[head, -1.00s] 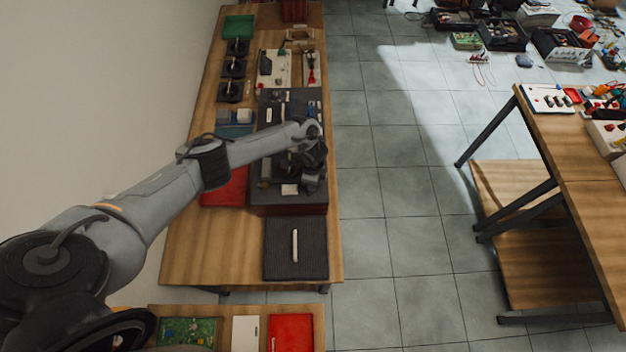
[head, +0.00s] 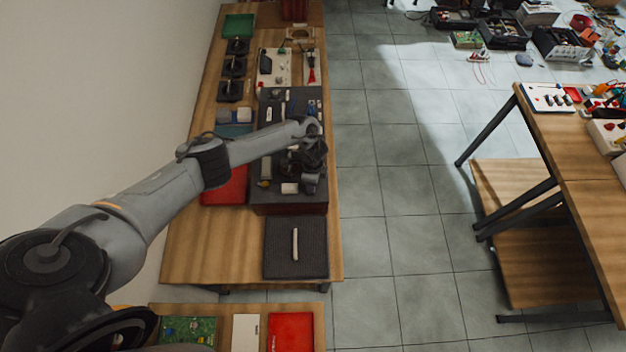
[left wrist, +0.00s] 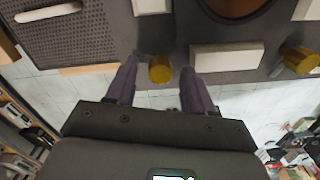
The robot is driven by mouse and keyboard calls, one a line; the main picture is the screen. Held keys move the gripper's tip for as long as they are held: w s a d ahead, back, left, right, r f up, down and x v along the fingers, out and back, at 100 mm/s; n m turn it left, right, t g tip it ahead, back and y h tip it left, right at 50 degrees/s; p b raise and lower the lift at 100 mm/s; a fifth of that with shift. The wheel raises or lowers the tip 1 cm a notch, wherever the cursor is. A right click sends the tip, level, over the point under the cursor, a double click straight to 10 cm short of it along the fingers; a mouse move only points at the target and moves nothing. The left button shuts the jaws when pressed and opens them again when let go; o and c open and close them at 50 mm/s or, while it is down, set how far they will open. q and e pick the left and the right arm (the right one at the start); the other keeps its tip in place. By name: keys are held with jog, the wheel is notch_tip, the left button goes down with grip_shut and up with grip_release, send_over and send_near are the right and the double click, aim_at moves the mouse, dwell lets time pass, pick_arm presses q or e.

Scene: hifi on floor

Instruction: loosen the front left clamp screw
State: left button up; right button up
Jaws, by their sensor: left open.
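My left gripper (head: 310,165) is over the right side of a dark box (head: 288,205) on the long wooden table. In the left wrist view, its two fingers (left wrist: 159,85) are open, one on each side of a brass clamp screw knob (left wrist: 160,68). The knob stands between the fingertips with a visible gap to each side. A second brass knob (left wrist: 300,59) is further right. I cannot tell from the views which knob is the front left one. My right gripper is not in view.
A white block (left wrist: 225,56) lies between the two knobs, close to the right finger. A round brown opening (left wrist: 235,6) is beyond it. A black ribbed pad (head: 280,262) with a pale handle lies in front of the box. Bare tabletop (head: 205,248) is at front left.

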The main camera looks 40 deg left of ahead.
pick_arm(q)
notch_tip(320, 180, up, 11)
jog(key=shift+p, duration=0.35)
jog(key=shift+f, duration=0.15)
dwell(0.3)
